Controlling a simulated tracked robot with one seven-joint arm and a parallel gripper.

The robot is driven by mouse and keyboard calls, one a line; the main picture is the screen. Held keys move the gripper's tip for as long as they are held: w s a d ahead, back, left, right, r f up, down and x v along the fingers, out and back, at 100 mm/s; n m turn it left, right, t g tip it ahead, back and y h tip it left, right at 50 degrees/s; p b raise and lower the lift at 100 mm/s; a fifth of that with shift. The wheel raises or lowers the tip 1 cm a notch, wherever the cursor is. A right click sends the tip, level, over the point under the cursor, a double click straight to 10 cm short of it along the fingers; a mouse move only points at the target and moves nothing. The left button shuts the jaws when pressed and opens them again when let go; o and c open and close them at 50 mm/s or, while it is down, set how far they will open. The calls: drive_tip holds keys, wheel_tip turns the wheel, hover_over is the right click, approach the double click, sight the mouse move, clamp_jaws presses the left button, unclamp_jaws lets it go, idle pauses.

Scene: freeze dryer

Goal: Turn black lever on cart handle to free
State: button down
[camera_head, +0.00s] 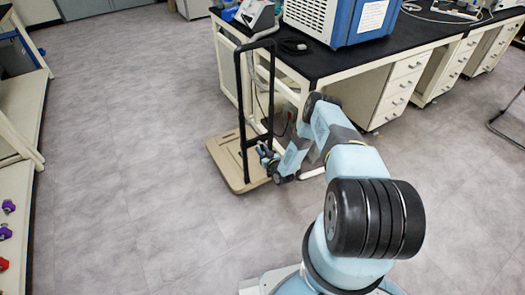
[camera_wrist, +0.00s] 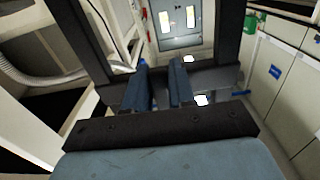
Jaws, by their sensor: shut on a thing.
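The cart has a tan flat platform (camera_head: 228,172) on the floor and a tall black handle (camera_head: 240,88) standing upright. My gripper (camera_head: 265,152) is low at the handle, near its lower crossbar. In the wrist view, the handle's two black uprights (camera_wrist: 228,45) stand on either side, with a dark crossbar between them. My gripper's two blue fingers (camera_wrist: 162,78) reach to the middle of this crossbar, with a narrow gap between them. They are shut on a dark part there, where the black lever sits. The lever itself is mostly hidden by the fingers, so its angle cannot be told.
A black-topped bench (camera_head: 340,62) with cream drawers (camera_head: 402,85) stands right behind the cart. A blue and white machine (camera_head: 335,18) is on it. A cream shelf (camera_head: 18,200) is at the left edge. The grey floor left of the cart is clear.

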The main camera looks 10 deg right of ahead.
drive_tip(key=shift+s+d+f, duration=0.1)
drive_tip(key=shift+s+f, duration=0.05)
drive_tip(key=shift+f, duration=0.05)
drive_tip(key=c, duration=1.3)
unclamp_jaws()
drive_tip(key=shift+o, duration=1.3)
drive_tip(key=shift+r, duration=0.1)
drive_tip(key=v, duration=1.3)
drive_tip(key=shift+s, duration=0.25)
drive_tip(key=shift+d, duration=0.1)
